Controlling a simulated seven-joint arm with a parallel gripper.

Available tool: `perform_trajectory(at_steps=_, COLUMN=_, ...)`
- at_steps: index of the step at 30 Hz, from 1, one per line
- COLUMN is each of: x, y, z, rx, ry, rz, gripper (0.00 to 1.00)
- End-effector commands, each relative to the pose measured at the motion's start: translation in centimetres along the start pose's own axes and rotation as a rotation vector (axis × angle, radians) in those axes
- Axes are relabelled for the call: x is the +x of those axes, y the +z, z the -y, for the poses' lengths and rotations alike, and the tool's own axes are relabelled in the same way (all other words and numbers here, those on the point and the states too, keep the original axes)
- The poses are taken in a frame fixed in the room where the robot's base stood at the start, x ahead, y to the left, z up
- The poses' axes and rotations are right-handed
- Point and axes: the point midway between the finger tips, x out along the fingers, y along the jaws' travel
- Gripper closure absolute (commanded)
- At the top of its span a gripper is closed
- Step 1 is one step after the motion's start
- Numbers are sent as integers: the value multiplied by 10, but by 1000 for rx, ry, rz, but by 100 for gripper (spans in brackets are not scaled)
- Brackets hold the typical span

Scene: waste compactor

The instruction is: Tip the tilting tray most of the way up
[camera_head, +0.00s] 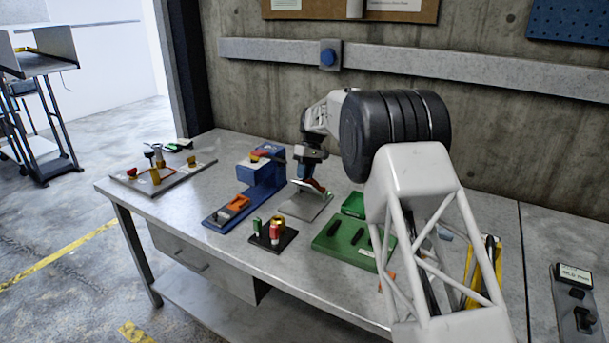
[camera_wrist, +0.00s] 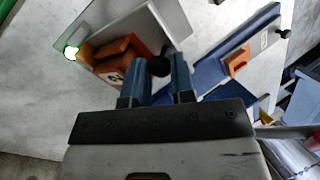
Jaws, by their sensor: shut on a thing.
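The tilting tray unit has a flat grey plate (camera_head: 302,207) on the bench, left of centre in the head view. A pale tilted piece and a red-orange part show above it, partly hidden by my gripper (camera_head: 312,183). In the wrist view, the grey plate (camera_wrist: 160,18) carries an orange part (camera_wrist: 125,52) and a lit green lamp (camera_wrist: 72,52). My gripper (camera_wrist: 157,67) is shut on a black knob (camera_wrist: 159,66) beside the orange part. The tray's exact tilt is hard to tell.
A blue machine (camera_head: 262,177) stands close left of my gripper. A black block with coloured pegs (camera_head: 273,240) lies in front, and a green tray (camera_head: 345,239) lies to the right. A board with small fixtures (camera_head: 163,178) is at the far left. The wall (camera_head: 475,125) is behind.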

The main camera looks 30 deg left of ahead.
Motion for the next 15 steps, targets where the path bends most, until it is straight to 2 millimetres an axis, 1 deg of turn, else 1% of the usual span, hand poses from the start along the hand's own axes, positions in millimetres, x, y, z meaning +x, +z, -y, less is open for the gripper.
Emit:
perform_trajectory(at_steps=1, x=9, y=2, z=-9, rx=7, ry=-3, rz=9, gripper=100)
perform_trajectory(at_steps=11, x=12, y=3, z=-11, rx=9, ry=-4, rz=12, gripper=100)
perform_trajectory(at_steps=12, x=12, y=3, z=-11, rx=10, ry=-4, rz=12, gripper=70)
perform_trajectory(at_steps=13, x=12, y=3, z=-11, rx=9, ry=-4, rz=12, gripper=67)
perform_trajectory(at_steps=15, x=12, y=3, z=-10, rx=9, ry=-4, rz=12, gripper=67)
